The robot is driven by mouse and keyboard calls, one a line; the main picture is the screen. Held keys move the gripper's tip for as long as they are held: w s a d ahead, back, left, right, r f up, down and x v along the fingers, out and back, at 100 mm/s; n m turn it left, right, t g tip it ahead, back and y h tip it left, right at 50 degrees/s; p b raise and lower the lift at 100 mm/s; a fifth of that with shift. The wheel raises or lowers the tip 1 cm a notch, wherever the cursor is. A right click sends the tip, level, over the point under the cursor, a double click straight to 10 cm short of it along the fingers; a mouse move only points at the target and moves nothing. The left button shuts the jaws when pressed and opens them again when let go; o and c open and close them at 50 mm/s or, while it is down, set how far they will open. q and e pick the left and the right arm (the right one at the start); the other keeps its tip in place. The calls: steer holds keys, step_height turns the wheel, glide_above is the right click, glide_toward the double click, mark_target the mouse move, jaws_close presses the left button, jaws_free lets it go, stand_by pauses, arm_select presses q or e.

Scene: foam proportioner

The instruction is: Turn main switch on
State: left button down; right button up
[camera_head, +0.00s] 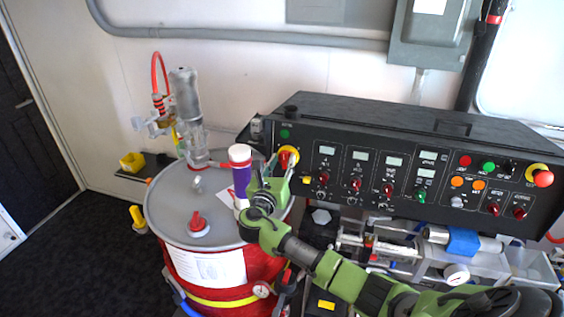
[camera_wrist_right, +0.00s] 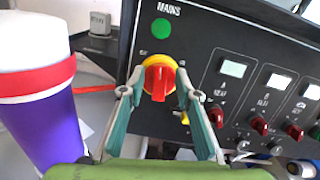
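The main switch is a red knob on a yellow ring, at the left end of the black control panel in the head view (camera_head: 288,154). In the right wrist view the main switch (camera_wrist_right: 158,80) sits below a green lamp and the word MAINS, its grip bar roughly upright. My right gripper (camera_head: 271,172) is open in front of the switch. In the wrist view its fingers (camera_wrist_right: 157,88) stand apart, one on each side of the knob, with gaps visible. Whether the tips reach past the knob's face, I cannot tell. My left gripper is not in view.
A purple-and-white cylinder (camera_head: 240,170) stands on the red drum (camera_head: 170,205), close to the left of my right gripper. A red emergency button (camera_head: 542,178) and several other knobs and displays cover the panel. Pipes and gauges lie below it.

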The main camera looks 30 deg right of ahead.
jaws_close()
steer(key=m+b, duration=0.2)
steer(key=m, duration=0.1)
steer(key=m+g+b, duration=0.1)
steer(key=m+b, duration=0.1)
steer(key=m, duration=0.1)
steer(key=shift+s+f+h, duration=0.15)
steer(key=shift+f+h, duration=0.05)
steer(key=shift+h, duration=0.2)
steer(key=m+g+b, duration=0.1)
steer(key=m+b, duration=0.1)
steer(key=m, duration=0.1)
steer(key=shift+d+m, duration=0.15)
steer(key=shift+m, duration=0.25)
steer(key=shift+s+m+g+b, duration=0.15)
steer(key=shift+m+g+b, duration=0.15)
steer(key=shift+m+b, duration=0.7)
steer(key=shift+r+m, duration=0.1)
steer(key=shift+m, duration=0.4)
